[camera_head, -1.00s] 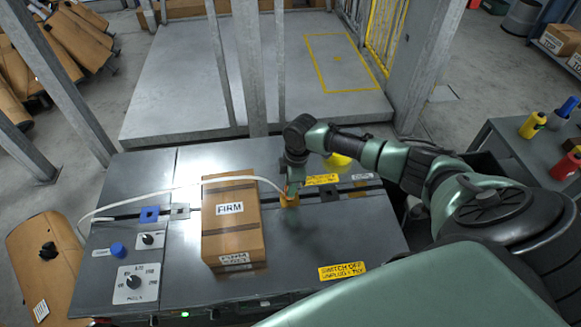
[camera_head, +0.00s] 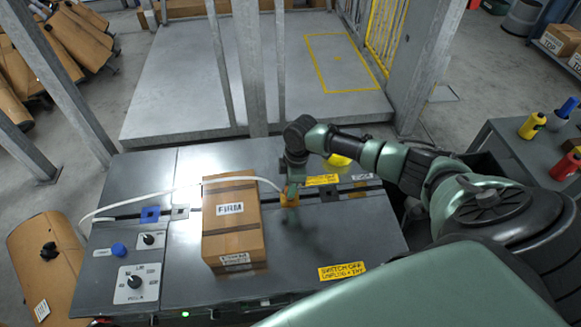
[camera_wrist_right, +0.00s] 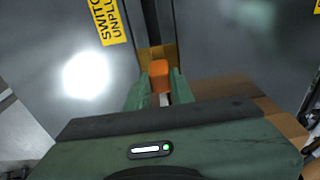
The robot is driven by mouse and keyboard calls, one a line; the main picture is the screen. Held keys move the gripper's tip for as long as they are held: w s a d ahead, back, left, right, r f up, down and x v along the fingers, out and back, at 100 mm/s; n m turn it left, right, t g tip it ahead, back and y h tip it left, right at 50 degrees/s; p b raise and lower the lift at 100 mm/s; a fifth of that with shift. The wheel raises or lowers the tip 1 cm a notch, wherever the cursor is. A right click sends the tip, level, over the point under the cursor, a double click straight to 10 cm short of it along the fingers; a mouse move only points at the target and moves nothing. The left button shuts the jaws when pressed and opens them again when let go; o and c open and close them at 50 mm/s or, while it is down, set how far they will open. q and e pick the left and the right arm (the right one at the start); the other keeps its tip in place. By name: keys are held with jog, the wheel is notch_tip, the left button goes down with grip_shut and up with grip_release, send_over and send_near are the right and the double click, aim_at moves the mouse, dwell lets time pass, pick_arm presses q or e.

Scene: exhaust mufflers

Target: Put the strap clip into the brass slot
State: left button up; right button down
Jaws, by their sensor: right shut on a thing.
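The strap clip (camera_wrist_right: 159,76) is a small orange block at the end of a white strap (camera_head: 160,190). The strap arches over the cardboard box from the left side of the machine. My right gripper (camera_head: 290,190) is shut on the clip; in the right wrist view the clip sits between the green fingers. The brass slot (camera_head: 289,201) is a yellow-brown block on the machine top, right of the box, directly under the gripper. It also shows just beyond the clip in the right wrist view (camera_wrist_right: 157,52). The fingers hide whether the clip has entered it. My left gripper is not in view.
The cardboard box (camera_head: 233,230) marked FIRM stands close left of the gripper. A blue block (camera_head: 150,214) and a grey block (camera_head: 180,211) sit left of the box. Knobs (camera_head: 134,282) are at front left. The machine top right of the slot is mostly clear.

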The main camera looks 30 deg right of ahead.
jog(key=shift+f, duration=0.5)
dwell(0.5)
jog(key=c, duration=1.1)
grip_release()
jog(key=shift+c, duration=0.2)
jog(key=r, duration=0.5)
jog(key=d+r, duration=0.1)
jog(key=r, duration=0.2)
jog(key=shift+s+b, duration=0.2)
jog(key=shift+b, duration=0.2)
jog(key=shift+f, duration=0.1)
